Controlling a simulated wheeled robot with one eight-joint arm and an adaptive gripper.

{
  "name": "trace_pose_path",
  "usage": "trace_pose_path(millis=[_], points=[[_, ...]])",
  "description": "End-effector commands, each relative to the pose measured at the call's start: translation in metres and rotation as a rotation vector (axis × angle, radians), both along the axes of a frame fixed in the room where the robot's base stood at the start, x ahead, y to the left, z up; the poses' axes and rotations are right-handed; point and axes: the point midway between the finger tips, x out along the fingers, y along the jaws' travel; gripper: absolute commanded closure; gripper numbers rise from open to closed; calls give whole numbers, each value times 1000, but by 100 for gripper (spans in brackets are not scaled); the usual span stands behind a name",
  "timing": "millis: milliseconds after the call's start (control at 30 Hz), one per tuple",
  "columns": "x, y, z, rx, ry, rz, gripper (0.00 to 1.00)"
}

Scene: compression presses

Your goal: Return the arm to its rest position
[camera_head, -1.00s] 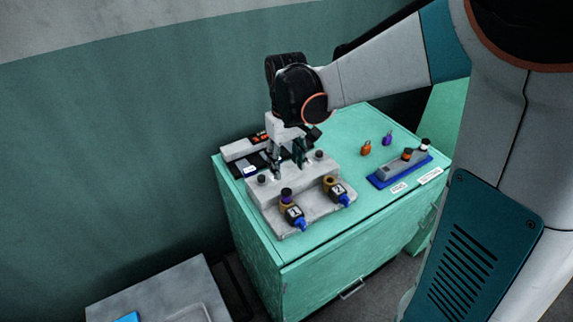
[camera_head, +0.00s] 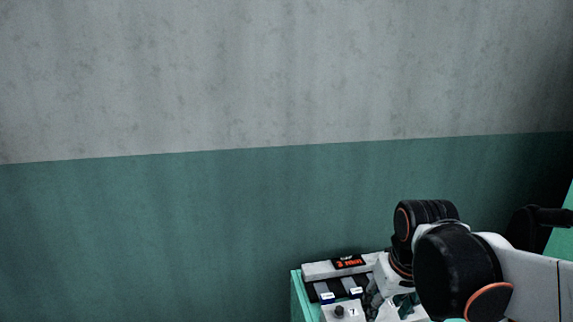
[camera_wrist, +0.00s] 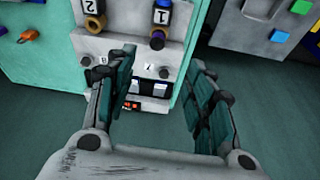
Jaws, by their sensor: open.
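My arm shows at the lower right of the head view, its dark wrist joint above the workbench. My gripper (camera_wrist: 164,62) is open and empty in the wrist view, its two green-padded fingers spread apart. In the head view it is partly cut off by the lower edge (camera_head: 392,302), close to the press block. The grey press block (camera_wrist: 128,48) lies beyond the fingers in the wrist view, with labels 1, 2, 7 and 8 on it. I cannot tell the exact gap between fingers and block.
A dark device with a red display (camera_head: 349,262) stands behind the press block on the green cabinet (camera_head: 297,292). A green and grey wall (camera_head: 180,220) fills most of the head view. A grey surface with green and blue blocks (camera_wrist: 238,28) is at the wrist view's upper right.

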Motion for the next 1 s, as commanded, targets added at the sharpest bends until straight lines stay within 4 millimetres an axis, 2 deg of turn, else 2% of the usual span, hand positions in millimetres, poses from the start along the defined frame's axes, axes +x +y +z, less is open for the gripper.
trace_pose_path(millis=[33,267,533,700,1000], points=[[-10,0,3,2,-24,-7,52],[-42,0,15,15,-140,-41,52],[-76,0,18,35,-273,-80,52],[-89,0,16,44,-329,-95,52],[-93,0,16,49,-354,-102,52]])
